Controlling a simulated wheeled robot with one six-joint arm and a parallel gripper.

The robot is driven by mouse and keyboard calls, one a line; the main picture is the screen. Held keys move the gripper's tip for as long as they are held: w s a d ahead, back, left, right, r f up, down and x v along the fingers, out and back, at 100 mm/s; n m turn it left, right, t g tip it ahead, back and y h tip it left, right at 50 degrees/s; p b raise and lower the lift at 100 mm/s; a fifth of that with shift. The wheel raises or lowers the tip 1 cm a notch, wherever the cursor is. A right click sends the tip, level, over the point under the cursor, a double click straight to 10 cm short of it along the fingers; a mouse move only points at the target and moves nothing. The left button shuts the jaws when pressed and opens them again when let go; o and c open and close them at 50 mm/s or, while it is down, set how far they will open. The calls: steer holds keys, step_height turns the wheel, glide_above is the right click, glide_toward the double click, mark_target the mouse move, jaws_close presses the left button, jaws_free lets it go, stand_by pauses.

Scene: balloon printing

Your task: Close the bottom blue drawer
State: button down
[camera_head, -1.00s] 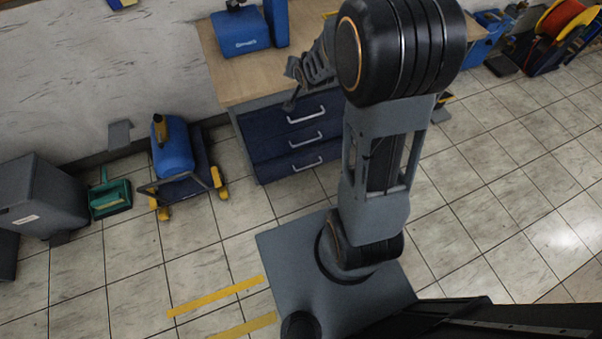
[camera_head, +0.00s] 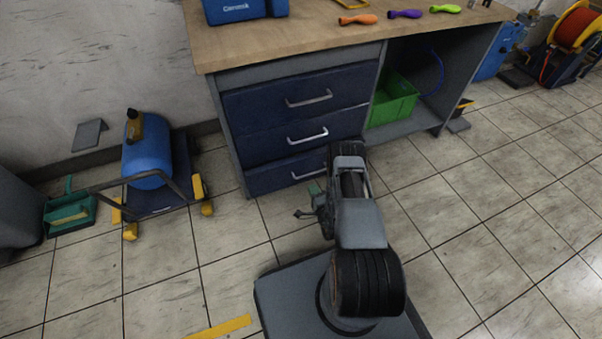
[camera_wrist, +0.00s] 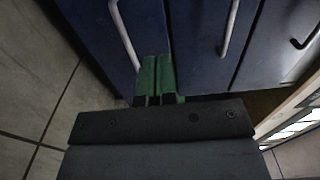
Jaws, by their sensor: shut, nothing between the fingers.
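The bottom blue drawer (camera_head: 275,178) is the lowest of three in the workbench. Its front looks about level with the middle drawer (camera_head: 280,142); I cannot tell whether a small gap is left. My arm hides its right end in the head view. My gripper (camera_head: 314,187) is low in front of it, near its handle (camera_head: 309,171). In the wrist view, the green fingers of my gripper (camera_wrist: 157,72) are together and empty, over the seam between the bottom drawer (camera_wrist: 97,38) and the middle drawer (camera_wrist: 195,45). Contact cannot be told.
The top drawer (camera_head: 265,103) looks shut. A green crate (camera_head: 392,100) stands in the open bay at right. A blue tank on a cart (camera_head: 146,165) stands on the floor at left.

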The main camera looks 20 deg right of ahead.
mark_target(299, 162)
steer(key=w+b, duration=0.2)
steer(key=w, duration=0.2)
steer(key=w+b, duration=0.1)
steer(key=w, duration=0.4)
steer(key=w+b, duration=0.2)
steer(key=w, duration=0.2)
steer(key=shift+w+f+b, duration=0.15)
steer(key=shift+f+b, duration=0.1)
steer(key=shift+b, duration=0.05)
steer(key=shift+a, duration=0.1)
